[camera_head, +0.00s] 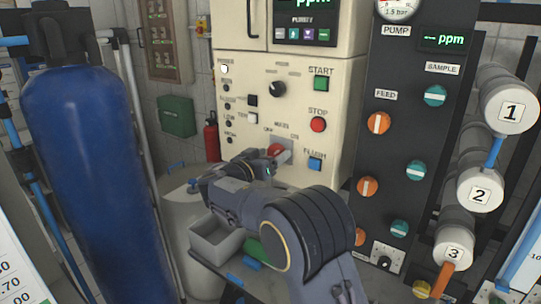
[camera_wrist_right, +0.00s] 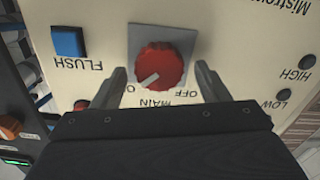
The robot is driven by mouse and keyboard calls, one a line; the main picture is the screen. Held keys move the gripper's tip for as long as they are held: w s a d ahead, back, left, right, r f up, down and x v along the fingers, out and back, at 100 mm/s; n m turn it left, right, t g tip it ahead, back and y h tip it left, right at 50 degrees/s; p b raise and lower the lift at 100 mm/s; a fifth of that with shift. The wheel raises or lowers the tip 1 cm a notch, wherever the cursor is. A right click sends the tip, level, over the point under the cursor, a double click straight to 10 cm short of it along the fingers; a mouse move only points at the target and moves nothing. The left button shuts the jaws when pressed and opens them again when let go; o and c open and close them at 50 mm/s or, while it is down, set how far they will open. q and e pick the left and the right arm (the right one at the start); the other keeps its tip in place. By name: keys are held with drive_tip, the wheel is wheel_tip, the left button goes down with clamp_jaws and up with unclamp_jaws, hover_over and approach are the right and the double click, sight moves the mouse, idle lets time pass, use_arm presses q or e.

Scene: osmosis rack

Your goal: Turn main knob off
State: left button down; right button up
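In the head view the knob (camera_head: 276,147) is partly hidden by my right gripper (camera_head: 274,160). My left gripper is not in view.
A blue FLUSH button (camera_wrist_right: 69,42) is close beside the knob. A red STOP button (camera_head: 318,124) and green START button (camera_head: 321,84) are above right. A black panel with orange and teal valves (camera_head: 378,123) stands right; a blue tank (camera_head: 95,170) stands left.

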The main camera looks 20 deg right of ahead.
drive_tip(key=c, duration=1)
drive_tip(key=shift+o, duration=0.2)
